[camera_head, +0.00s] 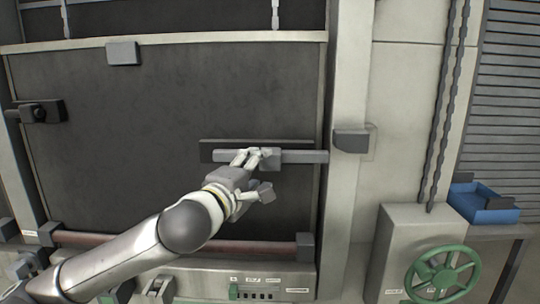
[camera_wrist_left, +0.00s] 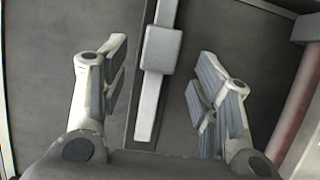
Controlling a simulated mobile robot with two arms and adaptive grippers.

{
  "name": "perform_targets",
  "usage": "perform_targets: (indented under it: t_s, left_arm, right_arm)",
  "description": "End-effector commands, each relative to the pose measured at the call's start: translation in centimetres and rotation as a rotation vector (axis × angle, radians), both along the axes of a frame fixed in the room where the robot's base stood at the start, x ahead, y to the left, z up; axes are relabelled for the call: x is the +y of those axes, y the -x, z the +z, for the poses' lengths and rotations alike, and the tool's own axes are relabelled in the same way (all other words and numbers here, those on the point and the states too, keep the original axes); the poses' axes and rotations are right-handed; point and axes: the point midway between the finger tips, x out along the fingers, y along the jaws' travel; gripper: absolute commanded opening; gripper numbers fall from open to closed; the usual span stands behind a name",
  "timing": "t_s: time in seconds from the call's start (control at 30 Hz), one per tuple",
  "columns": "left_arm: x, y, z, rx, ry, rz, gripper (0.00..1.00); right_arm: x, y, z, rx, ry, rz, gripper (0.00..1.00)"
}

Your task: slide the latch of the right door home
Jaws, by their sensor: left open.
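The latch of the right door is a light grey bar (camera_head: 303,156) with a square grey block (camera_wrist_left: 163,50) as its handle, on a dark backing plate (camera_head: 215,146). The bar lies level on the dark door panel (camera_head: 130,120). My left gripper (camera_head: 259,174) is open at the latch. In the left wrist view the bar and block lie between its spread fingers (camera_wrist_left: 162,78), with gaps on both sides. My right gripper is not in view.
A second dark latch fitting (camera_head: 40,111) is at the panel's left edge. A green handwheel (camera_head: 442,275) and a blue tray (camera_head: 483,204) stand at the right. The panel above the latch is clear.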

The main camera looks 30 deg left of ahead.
Motion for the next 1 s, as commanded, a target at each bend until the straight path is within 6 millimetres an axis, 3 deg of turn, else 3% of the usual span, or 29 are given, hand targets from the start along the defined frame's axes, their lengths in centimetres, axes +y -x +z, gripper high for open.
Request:
perform_targets:
  t_s: [0.1,0.4,0.87,1.0]
  left_arm:
    - [0.3,-1.8,0.5,0.001,0.0,0.001,0.57]
    - [0.9,-5.6,0.3,0.001,0.001,0.001,0.57]
    - [1.0,-6.6,-0.1,0.0,-0.003,0.0,0.57]
    - [1.0,-6.6,-0.1,0.0,-0.003,0.0,0.39]
  right_arm:
    - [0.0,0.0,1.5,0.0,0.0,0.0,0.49]
    - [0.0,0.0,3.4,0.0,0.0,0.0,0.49]
    - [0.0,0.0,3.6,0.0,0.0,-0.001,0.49]
    - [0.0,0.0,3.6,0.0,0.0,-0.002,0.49]
